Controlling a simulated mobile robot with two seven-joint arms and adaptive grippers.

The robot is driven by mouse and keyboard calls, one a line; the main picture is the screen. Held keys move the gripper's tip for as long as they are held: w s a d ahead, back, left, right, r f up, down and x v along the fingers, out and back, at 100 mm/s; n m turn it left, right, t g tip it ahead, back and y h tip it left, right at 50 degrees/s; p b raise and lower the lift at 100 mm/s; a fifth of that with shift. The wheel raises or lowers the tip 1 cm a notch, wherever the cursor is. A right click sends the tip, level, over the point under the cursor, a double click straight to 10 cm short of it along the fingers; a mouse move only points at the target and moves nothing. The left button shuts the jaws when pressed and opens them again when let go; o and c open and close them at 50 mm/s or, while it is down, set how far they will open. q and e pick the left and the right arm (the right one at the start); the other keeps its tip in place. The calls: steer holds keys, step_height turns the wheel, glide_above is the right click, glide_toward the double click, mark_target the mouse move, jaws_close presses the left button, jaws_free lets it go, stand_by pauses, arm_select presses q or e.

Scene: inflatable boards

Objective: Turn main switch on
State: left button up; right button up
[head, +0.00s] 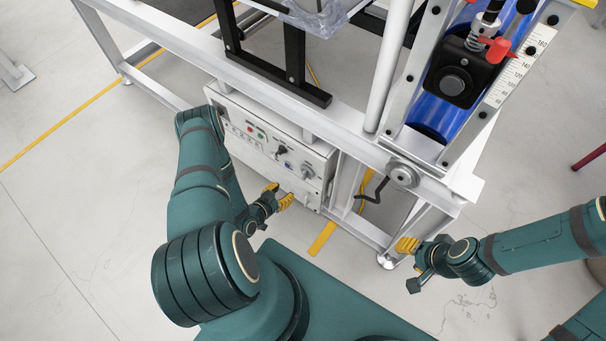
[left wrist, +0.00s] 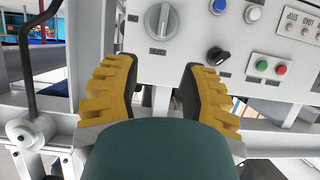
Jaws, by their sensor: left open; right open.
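The white control panel (head: 262,140) is on the front of the metal frame. A large grey rotary knob (head: 307,172), likely the main switch, sits near its right end. In the left wrist view the knob (left wrist: 160,21) is at the top, its grip ridge close to upright, with a small label too small to read. My left gripper (head: 281,194) is open and empty, in front of the panel and apart from the knob. In the left wrist view its yellow fingers (left wrist: 160,70) stand either side of the knob's column. My right gripper (head: 408,247) is open and empty beside the frame's right leg.
A black selector knob (left wrist: 216,55), a blue button (left wrist: 253,14), a green button (left wrist: 262,66) and a red button (left wrist: 281,69) are close to the grey knob. A hand crank (head: 402,174) protrudes from the frame at right. The floor in front is clear.

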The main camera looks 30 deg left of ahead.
mark_target(303, 175)
arm_select(q)
steer(key=b+x, duration=0.1)
steer(key=x, duration=0.5)
steer(key=b+x, duration=0.2)
steer(key=x, duration=0.5)
steer(key=shift+w+a+f, duration=0.1)
steer(key=shift+w+a, duration=0.1)
steer(key=shift+w, duration=0.15)
jaws_close()
